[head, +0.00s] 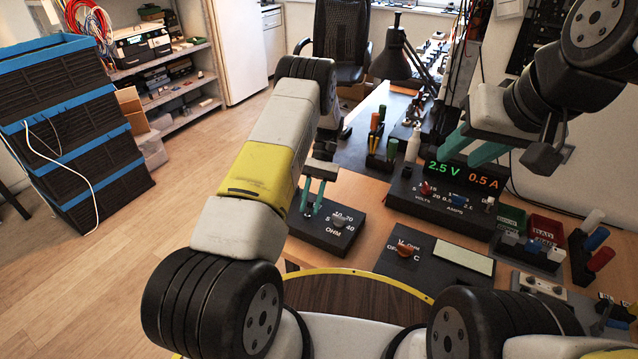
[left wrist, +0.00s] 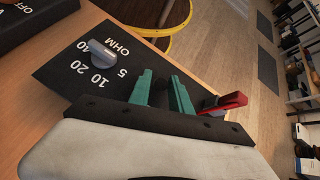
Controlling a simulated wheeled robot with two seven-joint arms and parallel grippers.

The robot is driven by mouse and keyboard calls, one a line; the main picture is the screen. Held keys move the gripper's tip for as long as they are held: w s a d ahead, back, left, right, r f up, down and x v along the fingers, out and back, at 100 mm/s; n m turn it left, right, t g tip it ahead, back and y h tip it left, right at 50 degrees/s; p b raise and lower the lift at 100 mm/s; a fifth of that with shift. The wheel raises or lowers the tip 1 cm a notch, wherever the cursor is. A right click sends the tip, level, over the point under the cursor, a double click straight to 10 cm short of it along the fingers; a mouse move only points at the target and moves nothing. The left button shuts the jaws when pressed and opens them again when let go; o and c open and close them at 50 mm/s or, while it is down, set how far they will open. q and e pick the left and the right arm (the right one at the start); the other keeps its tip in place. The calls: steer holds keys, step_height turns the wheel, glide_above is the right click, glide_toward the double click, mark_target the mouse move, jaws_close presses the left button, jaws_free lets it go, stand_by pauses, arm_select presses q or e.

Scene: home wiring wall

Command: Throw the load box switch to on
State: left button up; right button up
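The load box (head: 310,232) is a dark box on the bench with a grey OHM dial (head: 340,221); in the left wrist view its panel (left wrist: 75,75) and dial (left wrist: 97,52) show too. My left gripper (head: 313,197) is over the box's left part, its green fingers pointing down. In the left wrist view the fingers (left wrist: 162,92) stand apart with nothing seen between them. A red lever-like part (left wrist: 225,102) shows just right of the fingers; its base is hidden. The switch's position cannot be read. My right gripper (head: 470,148) is raised, fingers apart and empty.
A meter box (head: 405,250) with an orange knob sits right of the load box. A power supply (head: 450,195) reading 2.5 V and 0.5 A stands behind it. Screwdrivers, small bins and a lamp (head: 397,60) crowd the bench.

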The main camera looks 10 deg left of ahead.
arm_select(q)
steer(key=shift+v, duration=3.9)
